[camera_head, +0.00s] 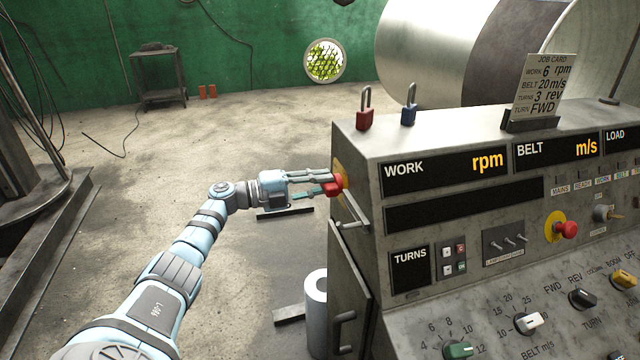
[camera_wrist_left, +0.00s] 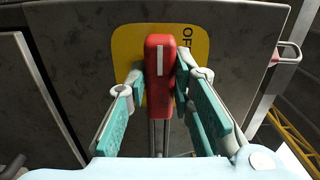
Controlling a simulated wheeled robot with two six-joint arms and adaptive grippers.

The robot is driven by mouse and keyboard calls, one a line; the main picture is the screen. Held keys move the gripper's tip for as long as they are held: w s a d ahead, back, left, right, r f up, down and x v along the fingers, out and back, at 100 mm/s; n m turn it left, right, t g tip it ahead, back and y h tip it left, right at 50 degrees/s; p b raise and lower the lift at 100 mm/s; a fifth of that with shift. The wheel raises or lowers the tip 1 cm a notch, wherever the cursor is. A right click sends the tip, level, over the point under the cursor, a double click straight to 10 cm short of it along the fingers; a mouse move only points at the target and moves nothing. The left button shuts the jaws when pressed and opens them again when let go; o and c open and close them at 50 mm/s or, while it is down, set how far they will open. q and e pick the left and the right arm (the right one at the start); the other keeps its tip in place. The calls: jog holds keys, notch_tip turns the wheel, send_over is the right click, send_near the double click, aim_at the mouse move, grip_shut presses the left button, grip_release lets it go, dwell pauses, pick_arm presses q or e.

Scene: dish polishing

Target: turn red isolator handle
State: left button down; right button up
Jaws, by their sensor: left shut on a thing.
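The red isolator handle (camera_head: 333,187) sits on a yellow plate (camera_head: 341,178) on the left side of the grey control cabinet. In the left wrist view the handle (camera_wrist_left: 160,75) stands upright, with a white line on its upper part. Letters reading "OF" show on the yellow plate (camera_wrist_left: 126,52) to its right; the rest is hidden. My left gripper (camera_head: 322,183) reaches in from the left and is shut on the handle. In the wrist view its teal finger pads (camera_wrist_left: 158,92) lie on both sides of the handle. My right gripper is not in view.
A red padlock (camera_head: 365,116) and a blue padlock (camera_head: 409,112) stand on the cabinet top. A metal pull handle (camera_head: 351,224) is just below the isolator. A white cylinder (camera_head: 316,300) stands beside the cabinet. The floor left of the cabinet is mostly clear.

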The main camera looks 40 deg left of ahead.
pick_arm(q)
jog(key=c, duration=1.4)
grip_release()
jog(key=shift+s+a, duration=0.1)
jog(key=v, duration=1.1)
jog(key=shift+s, duration=0.35)
jog(key=shift+a, duration=0.15)
jog(key=shift+w+a, duration=0.1)
